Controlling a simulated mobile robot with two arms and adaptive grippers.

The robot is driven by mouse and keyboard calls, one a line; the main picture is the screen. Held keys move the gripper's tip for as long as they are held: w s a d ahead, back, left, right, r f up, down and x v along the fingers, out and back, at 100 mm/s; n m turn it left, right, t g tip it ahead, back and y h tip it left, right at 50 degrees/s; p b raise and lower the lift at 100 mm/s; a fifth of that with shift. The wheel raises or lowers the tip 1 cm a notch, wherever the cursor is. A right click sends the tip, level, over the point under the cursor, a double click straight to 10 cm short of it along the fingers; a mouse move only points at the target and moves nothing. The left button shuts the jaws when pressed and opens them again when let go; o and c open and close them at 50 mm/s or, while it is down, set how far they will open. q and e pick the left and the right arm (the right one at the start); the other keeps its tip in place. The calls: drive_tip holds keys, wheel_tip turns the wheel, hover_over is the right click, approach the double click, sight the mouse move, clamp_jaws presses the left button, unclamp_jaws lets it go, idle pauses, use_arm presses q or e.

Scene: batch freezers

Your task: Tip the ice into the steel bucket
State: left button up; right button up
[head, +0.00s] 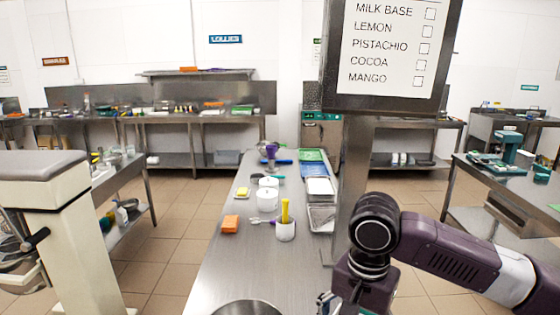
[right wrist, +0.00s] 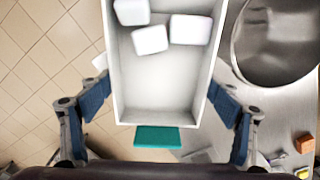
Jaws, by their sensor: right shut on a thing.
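My right gripper (right wrist: 156,90) is shut on a white open bin (right wrist: 136,92), with a blue-padded finger on each side of it. Three white ice blocks (right wrist: 151,40) lie in the bin, toward the top of the right wrist view. A teal tab (right wrist: 158,136) sticks out from the bin's near end. The steel bucket (right wrist: 238,62) is right of the bin in that view, and its inside looks empty. Its rim (head: 247,303) shows at the bottom of the head view. The bin is out of the head view. My left gripper is not in view.
The long steel table (head: 210,275) carries an orange block (head: 230,224), a yellow block (head: 242,193), a white cup with a yellow tool (head: 285,231) and several lidded pots and trays farther back. A steel post with a flavour board (head: 390,45) stands right of the table.

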drive_tip(key=s+d+f+n+b, duration=0.1)
drive_tip(key=s+d+f+n, duration=0.1)
drive_tip(key=s, duration=0.3)
drive_tip(key=s+d+f+n+b, duration=0.1)
drive_tip(key=s+d+f+n, duration=0.2)
drive_tip(key=s+n, duration=0.1)
drive_tip(key=shift+s+d+f+n, duration=0.15)
drive_tip(key=shift+s+f+n, duration=0.1)
drive_tip(key=shift+s+n, duration=0.25)
drive_tip(key=shift+f, duration=0.1)
